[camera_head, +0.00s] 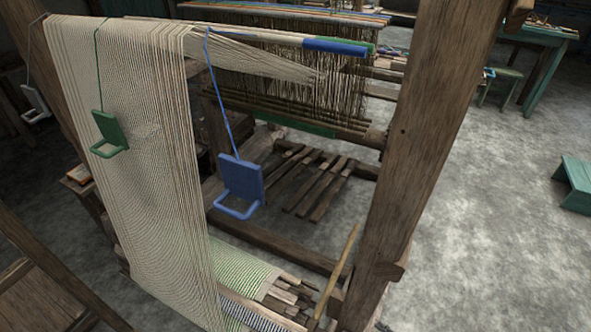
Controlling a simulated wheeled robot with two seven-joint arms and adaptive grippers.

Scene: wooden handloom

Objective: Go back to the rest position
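Neither of my grippers and no part of my arms shows in the head view. The wooden handloom (419,140) fills the middle, with a thick post right of centre. A cream sheet of warp threads (125,110) hangs down its left side. A green plate with a handle (108,132) hangs by a green cord in front of the threads. A blue plate with a handle (241,184) hangs by a blue cord right of the sheet. A grey hook-like piece (36,102) hangs at the far left. A blue-ended rod (335,46) lies across the top.
Several wooden treadles (318,186) lie low inside the frame. A slanted stick (337,271) stands near the post's foot. A teal table (546,62) and green stools (497,84) stand at the back right. The grey floor (495,215) on the right is mostly clear.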

